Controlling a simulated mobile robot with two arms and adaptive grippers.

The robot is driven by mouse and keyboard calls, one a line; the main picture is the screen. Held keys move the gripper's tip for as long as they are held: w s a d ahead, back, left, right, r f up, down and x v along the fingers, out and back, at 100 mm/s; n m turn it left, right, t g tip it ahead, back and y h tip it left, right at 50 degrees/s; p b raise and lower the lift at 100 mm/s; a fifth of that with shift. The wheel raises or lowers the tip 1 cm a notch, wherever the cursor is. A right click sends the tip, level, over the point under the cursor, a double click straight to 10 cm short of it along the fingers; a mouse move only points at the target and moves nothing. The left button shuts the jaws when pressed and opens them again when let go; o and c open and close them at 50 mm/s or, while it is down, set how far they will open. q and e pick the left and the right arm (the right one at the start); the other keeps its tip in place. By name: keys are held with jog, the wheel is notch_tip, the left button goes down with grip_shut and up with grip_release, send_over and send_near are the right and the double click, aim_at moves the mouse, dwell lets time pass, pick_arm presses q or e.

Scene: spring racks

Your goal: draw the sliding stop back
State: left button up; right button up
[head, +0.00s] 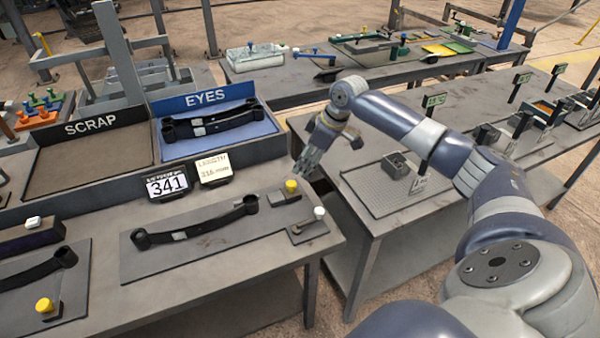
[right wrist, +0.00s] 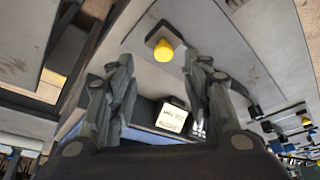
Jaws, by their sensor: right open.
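A sliding stop with a yellow knob (head: 291,186) sits at the right end of the grey plate (head: 150,262) on the front table. A black leaf spring (head: 195,225) lies on that plate, its right end just left of the stop. My right gripper (head: 302,172) is above and slightly right of the yellow knob, open and empty. In the right wrist view the yellow knob (right wrist: 163,51) shows between the spread fingertips of the gripper (right wrist: 158,60), with no visible contact. My left gripper is not in view.
A white-knobbed part (head: 319,212) stands on a small plate near the table's right edge. Behind are a display reading 341 (head: 167,185), a length card (head: 213,168), the SCRAP bin (head: 90,160) and the EYES bin (head: 275,142). Another yellow knob (head: 44,306) is at lower left.

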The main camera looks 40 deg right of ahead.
jog(key=shift+v, duration=1.65)
